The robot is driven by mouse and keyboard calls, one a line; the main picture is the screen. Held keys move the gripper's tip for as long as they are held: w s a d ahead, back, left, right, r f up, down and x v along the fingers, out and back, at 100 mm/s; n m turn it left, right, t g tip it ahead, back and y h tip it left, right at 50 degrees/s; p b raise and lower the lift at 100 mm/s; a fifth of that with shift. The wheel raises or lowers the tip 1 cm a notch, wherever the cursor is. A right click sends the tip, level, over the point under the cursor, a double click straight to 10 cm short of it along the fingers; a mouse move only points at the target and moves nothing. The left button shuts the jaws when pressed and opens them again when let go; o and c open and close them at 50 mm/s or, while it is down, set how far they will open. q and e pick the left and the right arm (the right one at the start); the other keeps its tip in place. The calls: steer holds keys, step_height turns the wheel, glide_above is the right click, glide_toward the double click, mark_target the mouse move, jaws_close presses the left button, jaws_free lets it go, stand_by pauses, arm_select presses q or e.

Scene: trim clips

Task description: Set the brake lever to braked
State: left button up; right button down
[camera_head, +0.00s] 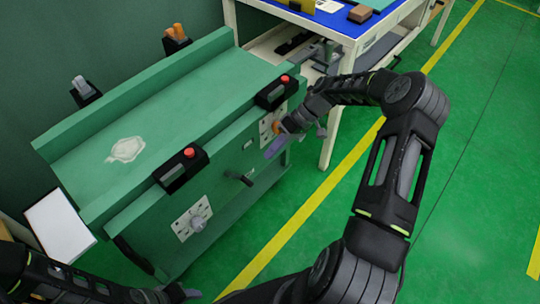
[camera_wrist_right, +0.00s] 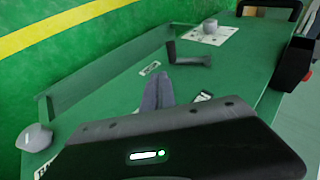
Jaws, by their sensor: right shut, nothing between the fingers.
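The black lever (camera_head: 238,178) sticks out from the front of the green bench (camera_head: 150,232), between two dial plates. In the right wrist view the lever (camera_wrist_right: 190,60) is a dark bent handle beyond the fingertips, with small labels (camera_wrist_right: 150,68) (camera_wrist_right: 203,97) on the panel near it. I cannot read the labels. My right gripper (camera_head: 271,149) is shut and empty, in front of the panel to the right of the lever and apart from it. Its closed fingers (camera_wrist_right: 158,92) show in the right wrist view. My left arm is at the bottom left; its gripper (camera_head: 178,292) is only partly seen.
Dial plates sit left (camera_head: 193,220) and right (camera_head: 266,128) of the lever, the right one partly hidden by my right arm. Button boxes with red buttons (camera_head: 181,167) (camera_head: 273,92) stand along the bench edge above. A blue-topped table (camera_head: 335,24) is behind. Green floor is clear at right.

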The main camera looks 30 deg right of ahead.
steer(key=d+f+v, duration=0.1)
steer(key=v, duration=0.6)
steer(key=shift+w+d+r, duration=0.15)
steer(key=shift+w+d, duration=0.05)
steer(key=shift+d, duration=0.15)
